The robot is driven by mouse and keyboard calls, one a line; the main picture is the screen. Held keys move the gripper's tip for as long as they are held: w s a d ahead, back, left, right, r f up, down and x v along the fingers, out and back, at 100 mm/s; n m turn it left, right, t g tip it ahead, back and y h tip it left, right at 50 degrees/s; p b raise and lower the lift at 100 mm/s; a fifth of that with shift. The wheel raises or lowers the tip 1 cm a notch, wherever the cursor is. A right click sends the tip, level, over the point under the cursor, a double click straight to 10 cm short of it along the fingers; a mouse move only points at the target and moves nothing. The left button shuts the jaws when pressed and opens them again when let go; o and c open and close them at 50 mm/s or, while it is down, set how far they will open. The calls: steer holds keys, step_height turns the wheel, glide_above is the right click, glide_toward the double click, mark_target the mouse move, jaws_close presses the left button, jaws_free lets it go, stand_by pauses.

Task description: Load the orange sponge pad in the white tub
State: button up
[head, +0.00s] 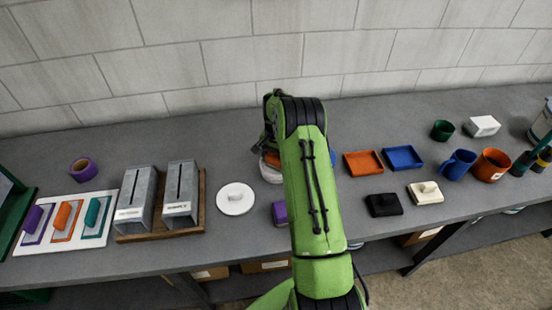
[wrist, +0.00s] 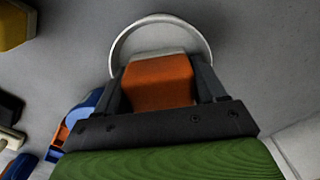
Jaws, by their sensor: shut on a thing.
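The orange sponge pad (wrist: 158,82) is held between the two fingers of my gripper (wrist: 162,88) in the wrist view. The round white rim of the white tub (wrist: 202,42) curves around the pad's far end. The pad is over or inside the tub's mouth; I cannot tell how deep. In the head view the tub (head: 270,175) stands on the bench, partly hidden behind my green arm, with a bit of the orange pad (head: 271,159) showing at its top. My gripper is mostly hidden there by the arm.
A white round lid (head: 235,199) lies left of the tub, and a purple block (head: 280,212) is in front. Right of my arm are an orange tray (head: 363,163), a blue tray (head: 402,158), a black block (head: 384,205) and a cream block (head: 426,192).

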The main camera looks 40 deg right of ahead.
steer(key=shift+r+p, duration=1.85)
steer(key=shift+r, duration=1.7)
steer(key=shift+f, duration=0.1)
steer(key=shift+w, duration=0.1)
